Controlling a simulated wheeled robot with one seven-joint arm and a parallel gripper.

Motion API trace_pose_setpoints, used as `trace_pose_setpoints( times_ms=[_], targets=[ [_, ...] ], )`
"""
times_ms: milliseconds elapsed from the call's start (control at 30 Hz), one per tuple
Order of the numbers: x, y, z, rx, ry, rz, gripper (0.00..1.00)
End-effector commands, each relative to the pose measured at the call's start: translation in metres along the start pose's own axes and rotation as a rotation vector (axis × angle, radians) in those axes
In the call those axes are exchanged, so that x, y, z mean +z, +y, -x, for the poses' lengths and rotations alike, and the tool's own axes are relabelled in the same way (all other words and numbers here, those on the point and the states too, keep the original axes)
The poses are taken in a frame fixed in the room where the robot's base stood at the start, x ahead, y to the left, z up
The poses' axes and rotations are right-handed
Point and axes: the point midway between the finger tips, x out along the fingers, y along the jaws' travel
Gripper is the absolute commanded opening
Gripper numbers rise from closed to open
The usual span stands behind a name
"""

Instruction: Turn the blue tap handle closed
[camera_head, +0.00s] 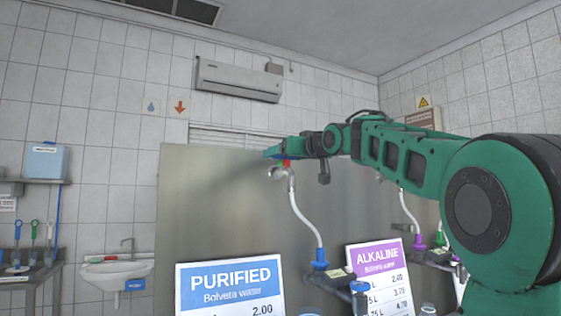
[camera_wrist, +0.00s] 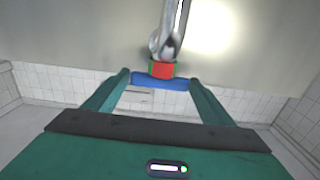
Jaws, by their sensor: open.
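The blue tap handle (camera_wrist: 160,82) lies crosswise between the two fingertips of my open gripper (camera_wrist: 159,80) in the wrist view. Its ends come close to both fingers; I cannot tell whether they touch. A red and green collar (camera_wrist: 161,69) joins the handle to the silver tap (camera_wrist: 166,42). In the head view my gripper (camera_head: 288,150) is at the top of the tap (camera_head: 281,173), in front of the grey panel. Only a little blue shows there, and the arm end hides most of the handle.
A white hose (camera_head: 303,217) runs from the tap to a blue fitting (camera_head: 319,257). PURIFIED (camera_head: 230,289) and ALKALINE (camera_head: 381,280) signs stand below. A second hose (camera_head: 410,212) hangs to the right, under my arm. A sink (camera_head: 117,272) is at the far left.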

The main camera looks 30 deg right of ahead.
Motion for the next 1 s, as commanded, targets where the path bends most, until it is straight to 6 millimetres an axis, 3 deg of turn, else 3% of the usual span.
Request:
trace_pose_setpoints(
  times_ms=[300, 500, 1000],
  targets=[
    [0.0, -0.001, 0.058, -0.001, 0.001, 0.0, 0.77],
    [0.001, -0.001, 0.085, -0.002, 0.0, 0.0, 0.77],
    [0.002, -0.001, 0.095, -0.002, -0.002, -0.001, 0.77]
  ],
)
